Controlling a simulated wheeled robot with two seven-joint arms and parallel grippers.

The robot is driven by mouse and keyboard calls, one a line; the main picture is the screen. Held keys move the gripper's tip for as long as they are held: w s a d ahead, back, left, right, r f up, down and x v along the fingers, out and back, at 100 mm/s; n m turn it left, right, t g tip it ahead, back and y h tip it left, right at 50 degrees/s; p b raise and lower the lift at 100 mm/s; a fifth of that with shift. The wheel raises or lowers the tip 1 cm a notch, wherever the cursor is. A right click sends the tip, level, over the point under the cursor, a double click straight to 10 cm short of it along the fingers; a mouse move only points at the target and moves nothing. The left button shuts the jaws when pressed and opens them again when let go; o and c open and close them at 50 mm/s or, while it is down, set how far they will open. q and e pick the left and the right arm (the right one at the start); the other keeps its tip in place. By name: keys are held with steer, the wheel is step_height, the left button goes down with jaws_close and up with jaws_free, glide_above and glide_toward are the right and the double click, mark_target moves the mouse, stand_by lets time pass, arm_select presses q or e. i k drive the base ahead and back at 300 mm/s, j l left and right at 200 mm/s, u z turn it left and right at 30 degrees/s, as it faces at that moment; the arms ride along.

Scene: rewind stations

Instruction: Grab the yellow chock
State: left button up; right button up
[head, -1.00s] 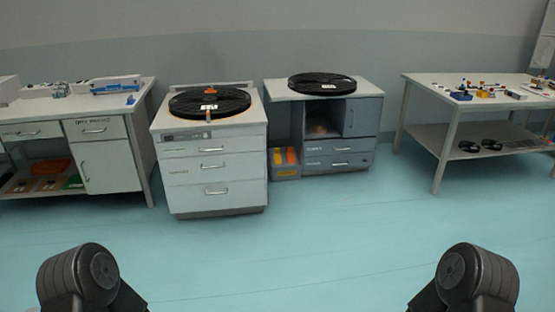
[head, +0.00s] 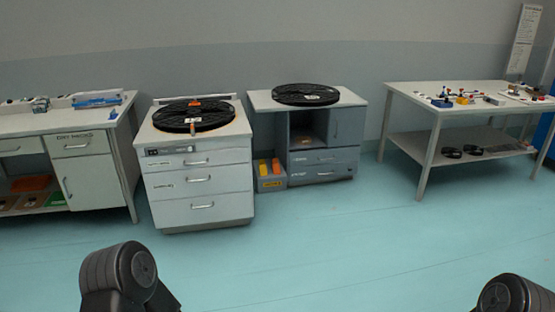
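A small yellow block (head: 462,101), which may be the yellow chock, is among small parts on the right table (head: 408,91). It is too small to make out its shape. A grey bin (head: 271,184) on the floor between the two cabinets also holds yellow and orange items (head: 263,168). Neither of my grippers is in view; only dark rounded parts of my arms show along the bottom edge, far from the tables.
A white drawer cabinet (head: 201,187) and a grey cabinet (head: 320,164) each carry a black reel (head: 194,116). A white bench (head: 77,143) stands at left. A blue edge (head: 552,145) shows at far right. The floor (head: 330,230) in front is clear.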

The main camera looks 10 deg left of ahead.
mark_target(262, 165)
steer(key=i, duration=5.75)
